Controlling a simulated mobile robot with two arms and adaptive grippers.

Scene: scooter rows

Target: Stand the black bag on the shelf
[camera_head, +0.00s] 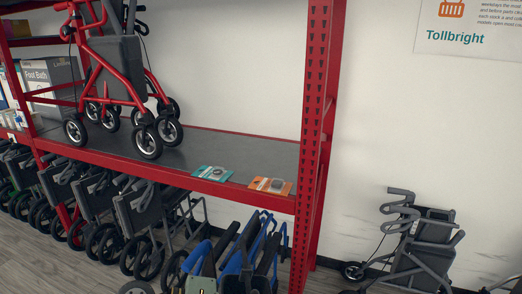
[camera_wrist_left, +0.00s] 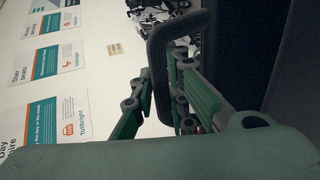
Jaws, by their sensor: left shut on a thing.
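The shelf (camera_head: 235,149) is a grey board in a red metal frame, seen in the head view. Its right part has a bare stretch behind two small cards.
A red rollator (camera_head: 118,60) stands on the shelf's left part. A teal card (camera_head: 213,172) and an orange card (camera_head: 270,186) lie at its front edge. A red upright (camera_head: 315,120) bounds the right end. Folded rollators (camera_head: 140,205) stand below; a grey one (camera_head: 425,245) stands right.

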